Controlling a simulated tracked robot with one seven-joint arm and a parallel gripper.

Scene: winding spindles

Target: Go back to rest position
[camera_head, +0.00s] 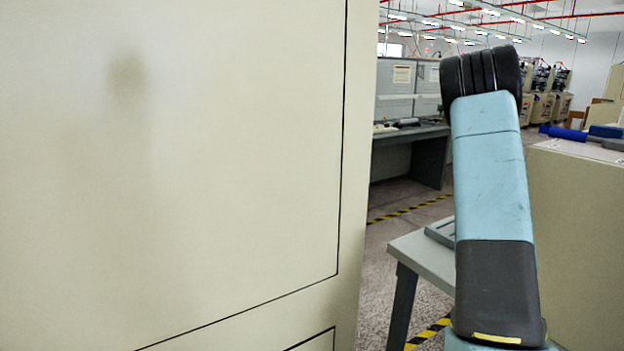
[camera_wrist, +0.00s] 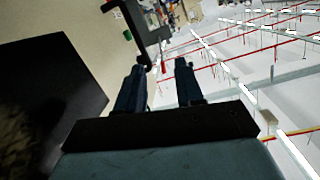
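My gripper (camera_wrist: 160,66) shows in the wrist view with its two dark fingers apart. Nothing is between them. Its view is tilted, with ceiling lights and red pipes on the right and a beige panel on the left. In the head view my blue and black arm rises at the right of the picture, and my gripper cannot be made out there.
A large beige cabinet (camera_head: 180,180) fills the left of the head view, close to me. A grey table (camera_head: 428,256) stands behind my arm. A beige box-shaped unit (camera_head: 580,230) with blue items (camera_head: 585,134) on top is at the right. Floor shows between them.

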